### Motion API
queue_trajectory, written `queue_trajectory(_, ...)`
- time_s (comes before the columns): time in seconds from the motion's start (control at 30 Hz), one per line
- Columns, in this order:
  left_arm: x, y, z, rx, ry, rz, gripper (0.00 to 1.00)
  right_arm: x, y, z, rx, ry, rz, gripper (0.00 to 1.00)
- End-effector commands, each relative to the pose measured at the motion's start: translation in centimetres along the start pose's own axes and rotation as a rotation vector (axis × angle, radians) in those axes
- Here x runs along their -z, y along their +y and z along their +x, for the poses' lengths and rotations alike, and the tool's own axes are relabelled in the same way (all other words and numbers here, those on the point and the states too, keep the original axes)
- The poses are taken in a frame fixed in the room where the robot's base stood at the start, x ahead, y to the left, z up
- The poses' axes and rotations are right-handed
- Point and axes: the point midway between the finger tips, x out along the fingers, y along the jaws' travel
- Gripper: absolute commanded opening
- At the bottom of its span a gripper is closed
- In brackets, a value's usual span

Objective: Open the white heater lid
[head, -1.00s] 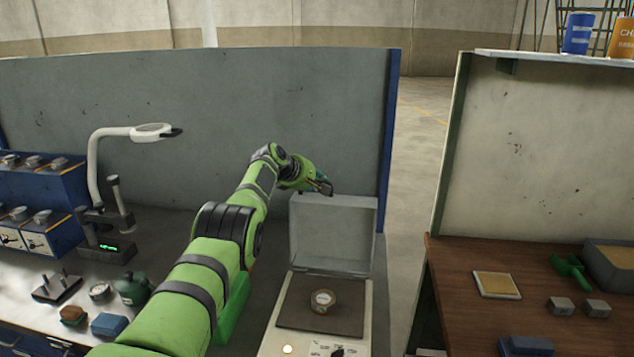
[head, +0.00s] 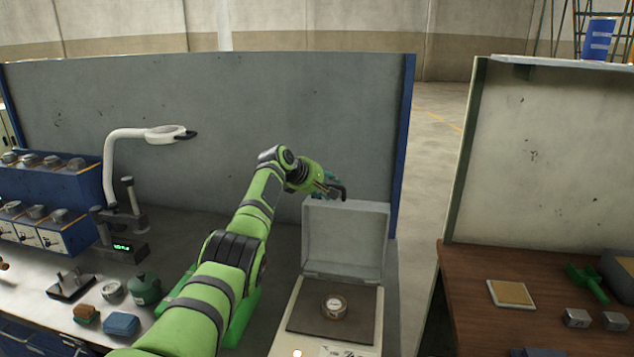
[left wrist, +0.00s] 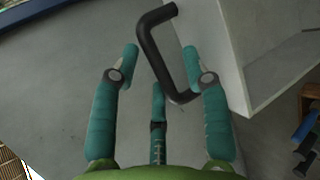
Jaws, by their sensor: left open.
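The white heater (head: 288,325) stands on the bench with its lid (head: 345,236) standing up, open, at the back. A round gauge-like piece (head: 334,306) sits on the dark plate inside. The white lid (left wrist: 235,45) shows at the right there. My right gripper is not in view.
A grey panel (head: 200,120) stands behind the bench. A magnifier lamp (head: 150,133), a green vessel (head: 145,289) and a blue block (head: 121,323) are on the left. A wooden table (head: 465,285) is on the right, across a floor gap.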

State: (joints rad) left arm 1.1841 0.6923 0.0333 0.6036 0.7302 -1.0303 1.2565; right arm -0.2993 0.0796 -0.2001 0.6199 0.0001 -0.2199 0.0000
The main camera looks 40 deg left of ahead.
Motion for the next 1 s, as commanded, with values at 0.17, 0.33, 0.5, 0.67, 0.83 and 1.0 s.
queue_trajectory(0.17,-0.2,-0.1,-1.5,0.001,-0.001,0.005,0.46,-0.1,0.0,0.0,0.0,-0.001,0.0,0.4)
queue_trajectory(0.33,-0.3,-0.2,-3.3,0.004,-0.001,0.006,0.46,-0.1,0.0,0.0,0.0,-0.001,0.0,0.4)
queue_trajectory(0.5,-0.4,-0.2,-4.9,0.004,-0.002,0.004,0.46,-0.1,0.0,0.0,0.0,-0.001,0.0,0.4)
queue_trajectory(0.67,-0.5,-0.2,-5.5,0.004,-0.002,0.004,0.46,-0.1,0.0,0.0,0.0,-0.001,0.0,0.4)
queue_trajectory(0.83,-0.5,-0.2,-5.5,0.005,-0.003,0.003,0.46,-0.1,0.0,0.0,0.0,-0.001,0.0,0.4)
queue_trajectory(1.0,-0.5,-0.2,-5.5,0.005,-0.003,0.003,0.46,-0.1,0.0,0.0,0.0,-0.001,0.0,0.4)
